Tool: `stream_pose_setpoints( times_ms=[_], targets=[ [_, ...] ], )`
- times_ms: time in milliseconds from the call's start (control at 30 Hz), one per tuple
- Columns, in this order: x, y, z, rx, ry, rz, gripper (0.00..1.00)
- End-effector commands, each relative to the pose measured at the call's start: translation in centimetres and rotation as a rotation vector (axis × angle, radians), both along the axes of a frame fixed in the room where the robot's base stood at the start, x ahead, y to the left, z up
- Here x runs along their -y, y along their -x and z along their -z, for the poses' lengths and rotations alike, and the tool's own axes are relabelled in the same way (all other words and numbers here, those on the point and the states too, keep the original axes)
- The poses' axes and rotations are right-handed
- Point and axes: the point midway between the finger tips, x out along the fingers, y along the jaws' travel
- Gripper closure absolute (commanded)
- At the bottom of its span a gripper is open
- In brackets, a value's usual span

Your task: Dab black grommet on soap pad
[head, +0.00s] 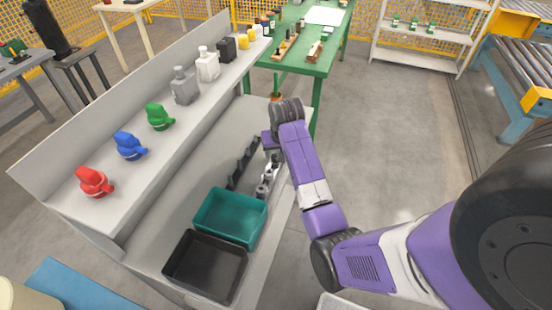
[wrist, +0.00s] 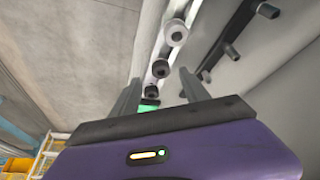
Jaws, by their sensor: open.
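In the wrist view my gripper (wrist: 158,76) is open, its two grey fingers apart and nothing clearly held between them. A row of round grommet-like pieces on a pale rail lies ahead of and between the fingers. A black grommet (wrist: 161,68) is in that row, with another dark one (wrist: 151,90) nearer the palm and a pale grey one (wrist: 176,32) farther out. A small green patch (wrist: 150,103) shows close to the palm; I cannot tell if it is the soap pad. In the head view my gripper is low over the bench's lower shelf, partly hidden by my arm.
A dark rack with pegs (head: 243,163) stands beside the row. A teal bin (head: 232,216) and a black tray (head: 206,265) sit nearer on the shelf. Red, blue and green items (head: 158,116) and bottles (head: 208,65) line the upper ledge. A green table (head: 320,50) stands behind.

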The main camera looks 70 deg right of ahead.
Motion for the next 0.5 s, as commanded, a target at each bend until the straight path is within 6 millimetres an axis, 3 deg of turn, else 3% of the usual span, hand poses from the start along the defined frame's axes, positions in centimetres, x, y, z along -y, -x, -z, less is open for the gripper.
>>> stream_pose_setpoints(
  times_ms=[500],
  targets=[
    [1.6,-1.2,5.0,0.0,0.001,-0.001,0.46]
  ],
)
